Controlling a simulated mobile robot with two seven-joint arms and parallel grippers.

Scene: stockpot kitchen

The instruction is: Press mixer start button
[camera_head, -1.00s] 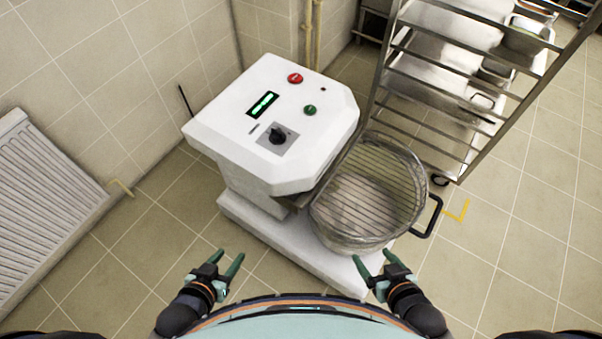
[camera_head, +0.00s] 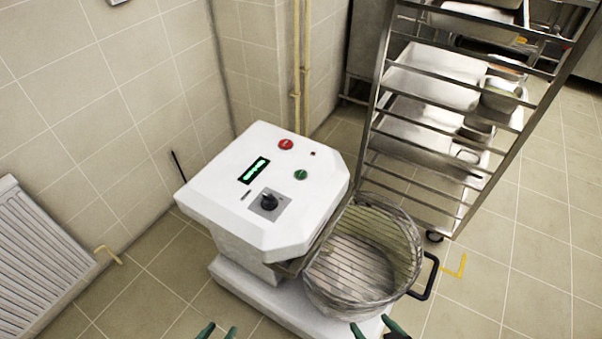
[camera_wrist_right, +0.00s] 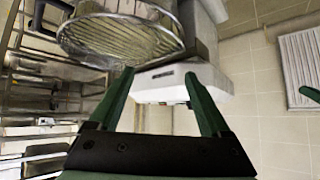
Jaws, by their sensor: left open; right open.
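The white mixer (camera_head: 225,190) stands ahead on the floor, with a tilted control panel on top. On the panel are a red button (camera_head: 286,144), a green button (camera_head: 300,174), a lit green display (camera_head: 254,170) and a black knob (camera_head: 268,202). A metal bowl with a wire guard (camera_head: 362,262) sits at its right. My left gripper (camera_head: 217,331) is open at the bottom edge, only its fingertips showing. My right gripper (camera_head: 380,328) is open near the mixer's base, away from the buttons. In the right wrist view its open fingers (camera_wrist_right: 160,95) are empty, with the mixer (camera_wrist_right: 165,82) beyond them.
A metal rack (camera_head: 440,130) with trays stands behind and right of the bowl. A black handle (camera_head: 428,278) sticks out at the bowl's right. A white radiator (camera_head: 40,250) is on the left wall.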

